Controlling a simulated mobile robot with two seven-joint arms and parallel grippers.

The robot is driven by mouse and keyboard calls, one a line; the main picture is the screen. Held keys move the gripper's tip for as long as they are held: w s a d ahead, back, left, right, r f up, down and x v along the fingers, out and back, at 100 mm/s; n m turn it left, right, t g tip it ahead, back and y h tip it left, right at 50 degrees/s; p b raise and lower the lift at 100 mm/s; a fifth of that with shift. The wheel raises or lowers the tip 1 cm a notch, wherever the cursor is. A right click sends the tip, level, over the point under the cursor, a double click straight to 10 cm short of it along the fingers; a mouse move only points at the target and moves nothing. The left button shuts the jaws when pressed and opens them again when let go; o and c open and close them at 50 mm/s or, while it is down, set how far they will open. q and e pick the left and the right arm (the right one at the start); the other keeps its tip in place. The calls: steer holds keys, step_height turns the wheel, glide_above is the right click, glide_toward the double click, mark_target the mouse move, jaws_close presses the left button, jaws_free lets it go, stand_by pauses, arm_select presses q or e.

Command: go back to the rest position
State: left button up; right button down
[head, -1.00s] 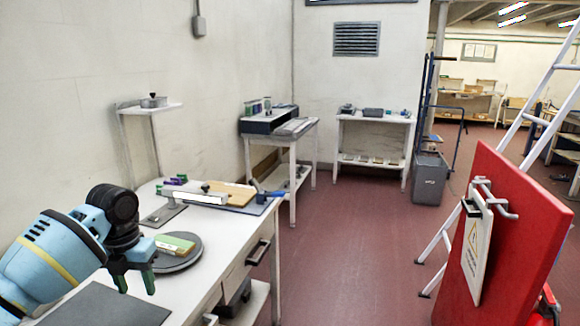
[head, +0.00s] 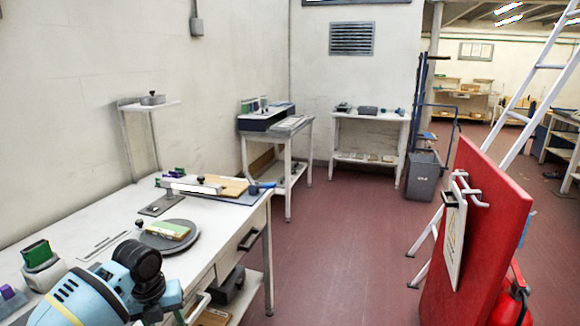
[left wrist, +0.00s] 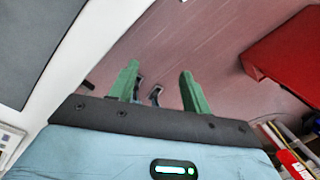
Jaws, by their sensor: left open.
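My left arm comes in at the bottom left of the head view, with its wrist low over the near edge of the white workbench (head: 105,215). In the left wrist view my left gripper (left wrist: 160,70) shows two green fingers apart with nothing between them; the red-brown floor lies beyond. In the head view its fingers are mostly hidden or cut off at the bottom edge. My right gripper is in neither view.
A green-topped holder (head: 40,262) stands at left. A red panel (head: 495,225) with a hanging sign (head: 453,245) stands at right. The floor between is clear.

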arm_select(q)
steer(key=s+d+f+n+t+h+p, duration=0.1)
steer(key=s+d+f+n+t+h, duration=0.1)
steer(key=s+d+f+n, duration=0.55)
steer(key=s+d+f+n+t+h+p, duration=0.15)
steer(key=s+d+f+n, duration=0.35)
steer(key=s+f+n, duration=0.6)
steer(key=s+a+n+t+y, duration=0.1)
steer(key=s+a+n+t, duration=0.1)
steer(key=s+n, duration=0.4)
steer(key=s+a+n+t+y, duration=0.1)
steer(key=s+n, duration=0.5)
steer(key=s, duration=0.9)
steer(key=shift+s+a+f+t, duration=0.25)
steer(key=shift+a+t, duration=0.4)
steer(key=shift+a, duration=0.25)
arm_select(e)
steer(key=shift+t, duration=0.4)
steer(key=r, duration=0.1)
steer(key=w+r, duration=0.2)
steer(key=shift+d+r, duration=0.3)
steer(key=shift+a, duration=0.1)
